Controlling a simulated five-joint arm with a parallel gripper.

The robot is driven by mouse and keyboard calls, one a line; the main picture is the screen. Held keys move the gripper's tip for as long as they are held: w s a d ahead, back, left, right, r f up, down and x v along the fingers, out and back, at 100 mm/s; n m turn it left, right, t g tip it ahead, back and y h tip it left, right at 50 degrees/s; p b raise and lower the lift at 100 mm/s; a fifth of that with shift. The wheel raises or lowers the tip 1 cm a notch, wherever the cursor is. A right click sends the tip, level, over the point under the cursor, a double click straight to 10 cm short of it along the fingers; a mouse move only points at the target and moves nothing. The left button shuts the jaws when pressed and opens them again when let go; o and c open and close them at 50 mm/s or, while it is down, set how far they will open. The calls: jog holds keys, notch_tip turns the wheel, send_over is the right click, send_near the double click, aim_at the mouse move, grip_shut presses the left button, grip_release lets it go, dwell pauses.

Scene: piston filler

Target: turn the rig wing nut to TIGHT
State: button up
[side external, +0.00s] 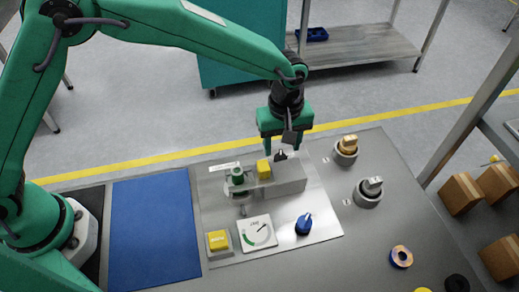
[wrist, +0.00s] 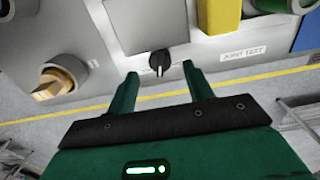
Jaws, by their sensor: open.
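The rig wing nut appears as a small black knob with a pale pointer line (wrist: 160,62) on the grey rig block; in the side view it is a small black piece (side external: 280,156) on the rig's top. My gripper (side external: 285,139) points down just above it, fingers apart. In the wrist view the fingertips of my gripper (wrist: 160,71) lie either side of the wing nut, with visible gaps and nothing held. I see no TIGHT mark; the only readable label (wrist: 243,52) says JOINT TEST.
A yellow block (side external: 263,169) and a green fitting (side external: 237,171) sit left of the wing nut. A brass-coloured knob (side external: 348,145) and a grey knob (side external: 371,187) stand to its right. A gauge (side external: 258,232), blue knob (side external: 304,223) and yellow button (side external: 217,240) are in front.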

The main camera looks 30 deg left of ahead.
aim_at(281, 158)
jog(key=shift+f, duration=2.05)
jog(key=c, duration=1)
jog(key=shift+m, duration=2.2)
jog(key=o, duration=1)
jog(key=shift+n, duration=0.5)
